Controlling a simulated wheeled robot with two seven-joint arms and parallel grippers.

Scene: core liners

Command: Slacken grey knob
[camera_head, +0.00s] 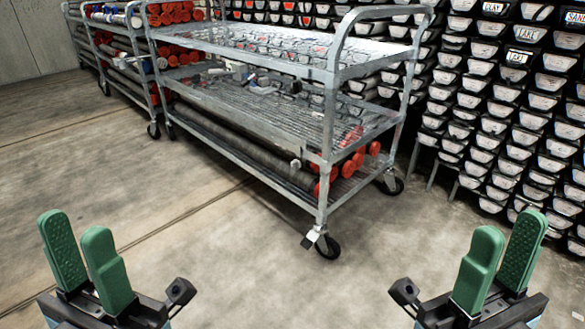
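My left gripper (78,232) is at the lower left with its two green fingers pointing up, apart and empty. My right gripper (506,232) is at the lower right, also with green fingers apart and nothing between them. Both are in front of a metal cart (322,172) and touch nothing. I cannot make out a grey knob for certain. Small blue, white and grey items (262,84) lie on the cart's middle shelf, too small to tell apart.
Long grey tubes with red end caps (322,188) lie on the cart's bottom shelf. More carts with red-capped tubes (110,45) stand at the back left. Racks of labelled trays (500,90) fill the right. The concrete floor (190,225) between my grippers and the cart is clear.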

